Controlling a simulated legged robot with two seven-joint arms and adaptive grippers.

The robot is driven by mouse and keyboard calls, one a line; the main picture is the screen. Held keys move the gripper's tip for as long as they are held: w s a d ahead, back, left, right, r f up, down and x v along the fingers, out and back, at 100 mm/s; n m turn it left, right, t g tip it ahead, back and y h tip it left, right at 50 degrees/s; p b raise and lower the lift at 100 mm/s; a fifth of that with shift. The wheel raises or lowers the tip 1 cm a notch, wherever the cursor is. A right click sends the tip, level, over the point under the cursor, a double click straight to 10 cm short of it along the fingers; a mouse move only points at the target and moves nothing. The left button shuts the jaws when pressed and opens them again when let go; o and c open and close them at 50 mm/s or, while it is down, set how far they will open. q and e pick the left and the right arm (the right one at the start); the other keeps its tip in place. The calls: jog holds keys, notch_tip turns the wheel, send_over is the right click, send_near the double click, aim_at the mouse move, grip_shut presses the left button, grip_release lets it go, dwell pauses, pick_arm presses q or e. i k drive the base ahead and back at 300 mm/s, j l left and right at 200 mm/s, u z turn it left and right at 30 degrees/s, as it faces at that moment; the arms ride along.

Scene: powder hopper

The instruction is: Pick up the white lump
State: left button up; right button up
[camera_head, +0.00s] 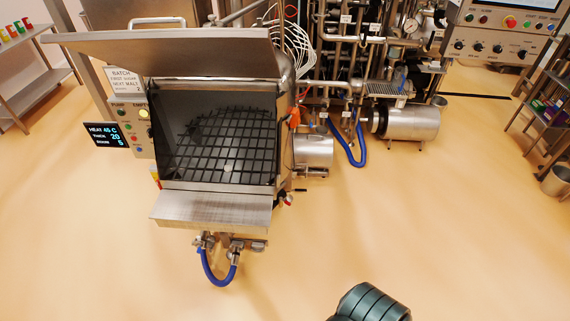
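A small white lump (229,168) shows as a pale spot on the dark grid (222,145) inside the open hopper (212,210). It sits in the front part of the grid, a little right of its middle. I cannot tell whether it rests on the bars or between them. Neither of my grippers is in view. A dark green ribbed part at the bottom edge appears to be mine, but no fingers show.
The hopper's raised lid (180,52) slopes above the opening. A sheet-metal ledge projects at its front. A blue hose (218,278) hangs below. Pipework and a steel cylinder (412,123) stand to the right. The floor in front is clear.

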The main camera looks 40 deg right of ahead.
aim_at(228, 167)
jog(key=z, duration=0.95)
jog(key=i+l+u, duration=0.2)
jog(key=i+l, duration=0.2)
jog(key=l, duration=0.15)
